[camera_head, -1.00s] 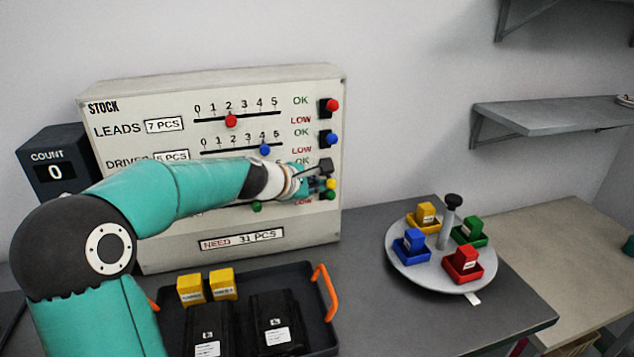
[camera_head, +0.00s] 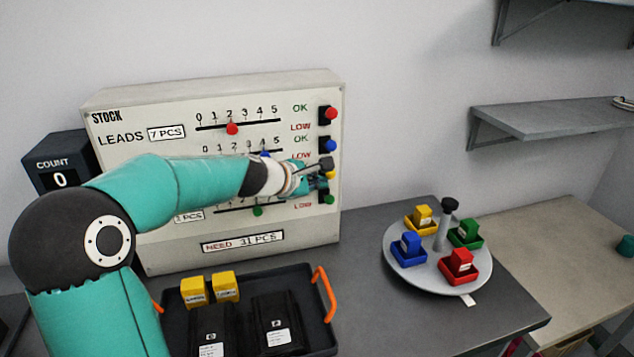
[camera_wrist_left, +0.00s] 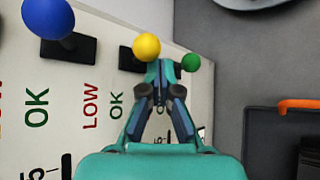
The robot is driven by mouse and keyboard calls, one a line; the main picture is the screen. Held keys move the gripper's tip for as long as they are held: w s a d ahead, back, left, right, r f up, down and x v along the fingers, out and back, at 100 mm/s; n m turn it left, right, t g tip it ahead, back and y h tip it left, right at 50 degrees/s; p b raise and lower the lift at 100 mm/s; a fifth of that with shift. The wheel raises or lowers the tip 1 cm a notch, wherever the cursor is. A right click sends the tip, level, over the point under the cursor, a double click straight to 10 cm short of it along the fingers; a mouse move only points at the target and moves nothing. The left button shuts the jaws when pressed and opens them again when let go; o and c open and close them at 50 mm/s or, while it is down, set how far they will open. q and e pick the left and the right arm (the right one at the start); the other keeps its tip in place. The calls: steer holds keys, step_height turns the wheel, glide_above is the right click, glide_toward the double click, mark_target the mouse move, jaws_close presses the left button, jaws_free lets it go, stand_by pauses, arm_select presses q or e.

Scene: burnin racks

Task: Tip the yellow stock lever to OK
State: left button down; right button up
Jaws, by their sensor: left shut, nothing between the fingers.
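The stock panel (camera_head: 215,93) stands upright at the back of the bench. Its yellow lever knob (camera_head: 331,175) is in the right column, between the blue and green ones, and is partly hidden by my gripper in the head view. In the left wrist view the yellow knob (camera_wrist_left: 147,46) shows just past my fingertips, with its black base and a green OK label beside it. I cannot tell for sure which end it leans to. My left gripper (camera_head: 322,172) is shut and empty, its tips (camera_wrist_left: 160,68) at the knob, seemingly touching. My right gripper is out of view.
Blue (camera_head: 331,145) and green (camera_head: 330,199) levers sit close above and below, with red (camera_head: 331,113) at the top. A tray (camera_head: 322,335) with an orange handle lies in front. A round carousel (camera_head: 437,272) holds coloured bins at right.

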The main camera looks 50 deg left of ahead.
arm_select(q)
steer(key=shift+a+r+p, duration=0.1)
steer(key=shift+r+p, duration=0.6)
steer(key=shift+r, duration=0.2)
